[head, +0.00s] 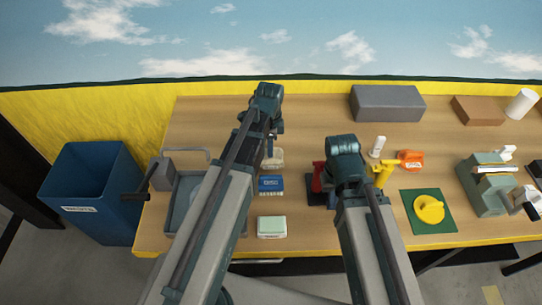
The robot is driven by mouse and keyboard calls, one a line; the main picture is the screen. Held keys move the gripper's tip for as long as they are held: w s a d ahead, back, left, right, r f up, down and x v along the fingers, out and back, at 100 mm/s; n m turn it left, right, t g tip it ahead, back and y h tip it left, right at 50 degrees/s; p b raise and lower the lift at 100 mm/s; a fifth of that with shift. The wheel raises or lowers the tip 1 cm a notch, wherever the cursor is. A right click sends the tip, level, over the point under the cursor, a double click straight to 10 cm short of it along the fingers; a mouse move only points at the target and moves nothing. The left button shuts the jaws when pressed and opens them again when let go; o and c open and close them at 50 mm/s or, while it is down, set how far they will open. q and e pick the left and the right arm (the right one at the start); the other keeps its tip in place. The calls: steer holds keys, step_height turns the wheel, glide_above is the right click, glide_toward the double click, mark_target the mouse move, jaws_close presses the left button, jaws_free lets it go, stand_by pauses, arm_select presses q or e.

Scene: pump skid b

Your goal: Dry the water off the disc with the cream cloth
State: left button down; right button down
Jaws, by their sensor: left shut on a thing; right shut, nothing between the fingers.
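A yellow round piece, which looks like the disc (429,208), lies on a green mat (446,222) at the right of the bench. I cannot make out water on it. My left gripper (270,147) points down over the bench's middle, far left of the disc. It is shut on a pale cream piece, apparently the cream cloth (274,160), partly hidden by the gripper. My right gripper (346,180) is left of the mat, shut and empty; its fingertips are hidden behind its own wrist.
A blue box (271,185) and a pale green-white block (271,228) lie near my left arm. Red (317,180), yellow (383,174) and orange (410,159) items surround my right gripper. A grey-green machine (484,185) stands right of the mat. A blue bin (90,190) stands left.

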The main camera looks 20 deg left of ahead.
arm_select(q)
steer(key=shift+r+p, duration=2.2)
steer(key=shift+r, duration=0.3)
step_height(320, 180, up, 7)
steer(key=p, duration=0.7)
step_height(320, 180, down, 7)
steer(key=b, duration=0.7)
steer(key=shift+f, duration=0.1)
